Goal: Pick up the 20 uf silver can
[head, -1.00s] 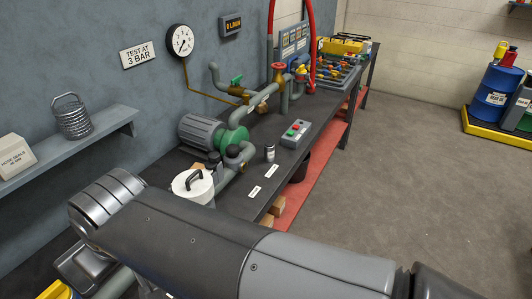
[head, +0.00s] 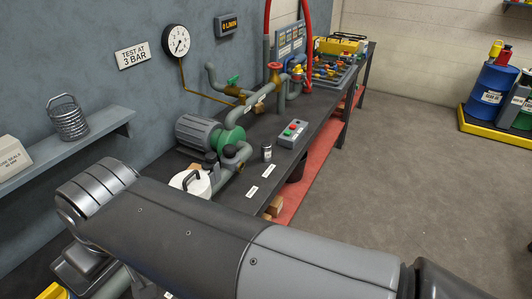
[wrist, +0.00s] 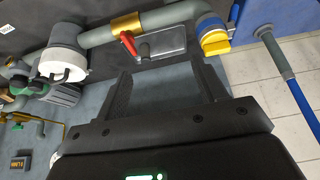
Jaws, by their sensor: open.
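A small silver can (head: 267,152) with a dark top stands upright on the dark bench (head: 232,203), left of the push-button box. It is too small for me to read any marking on it. I cannot make it out in the wrist view. My gripper (wrist: 162,72) shows in the wrist view with its two dark fingers apart and nothing between them. In the head view my arm crosses the foreground and the gripper itself is not seen. The gripper is apart from the can.
A green-ended motor (head: 210,135), a white lidded pot (head: 190,184) and pipes crowd the bench's wall side. The push-button box (head: 292,134) is right of the can. Two white labels lie in front. The wrist view shows a pipe with a red lever (wrist: 129,43) beyond the fingers.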

